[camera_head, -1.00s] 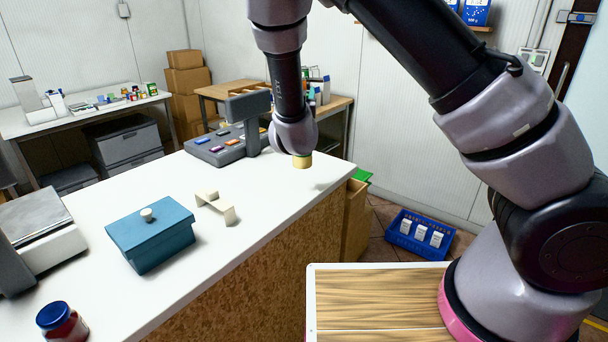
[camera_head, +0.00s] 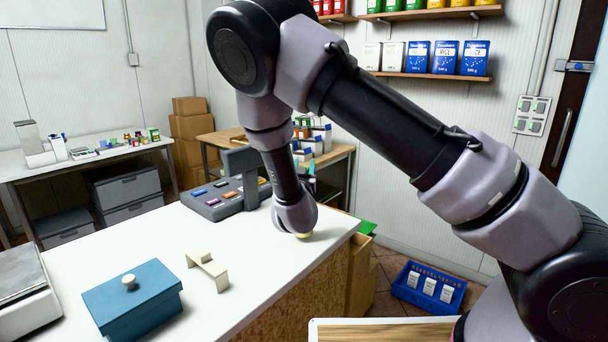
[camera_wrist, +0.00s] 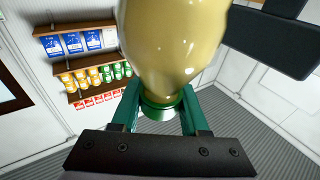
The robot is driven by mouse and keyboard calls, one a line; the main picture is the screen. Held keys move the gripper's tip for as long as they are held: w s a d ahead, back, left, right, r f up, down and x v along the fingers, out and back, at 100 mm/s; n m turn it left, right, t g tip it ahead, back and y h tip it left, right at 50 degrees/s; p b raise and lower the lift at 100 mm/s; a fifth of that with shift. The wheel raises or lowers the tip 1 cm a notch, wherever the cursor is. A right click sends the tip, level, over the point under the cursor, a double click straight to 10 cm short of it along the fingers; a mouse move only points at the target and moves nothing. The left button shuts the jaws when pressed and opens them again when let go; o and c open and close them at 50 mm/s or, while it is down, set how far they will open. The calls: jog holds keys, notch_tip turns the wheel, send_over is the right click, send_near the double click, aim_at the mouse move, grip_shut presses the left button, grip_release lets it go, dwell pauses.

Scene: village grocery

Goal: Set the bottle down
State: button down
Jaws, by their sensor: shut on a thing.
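The bottle is a glossy pale-yellow rounded body (camera_wrist: 172,45) with a green collar at its narrow end in the wrist view. My gripper (camera_wrist: 160,108) is shut on that green end, one green finger on each side. In the head view only a small yellow part of the bottle (camera_head: 303,235) shows under my wrist, low over the right end of the white counter (camera_head: 235,265). I cannot tell whether the bottle touches the counter.
A grey cash register (camera_head: 224,198) stands behind and left of my wrist. A cream bracket-shaped stand (camera_head: 208,268) and a teal lidded box (camera_head: 133,302) are nearer on the counter. A blue crate (camera_head: 428,288) is on the floor at right. Clear counter lies around the bottle.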

jog(key=shift+f, duration=0.95)
jog(key=shift+c, duration=2.1)
grip_release()
jog(key=shift+f, duration=0.1)
jog(key=s+f, duration=0.1)
jog(key=s, duration=1.1)
jog(key=shift+a+f, duration=0.3)
jog(key=shift+a, duration=0.15)
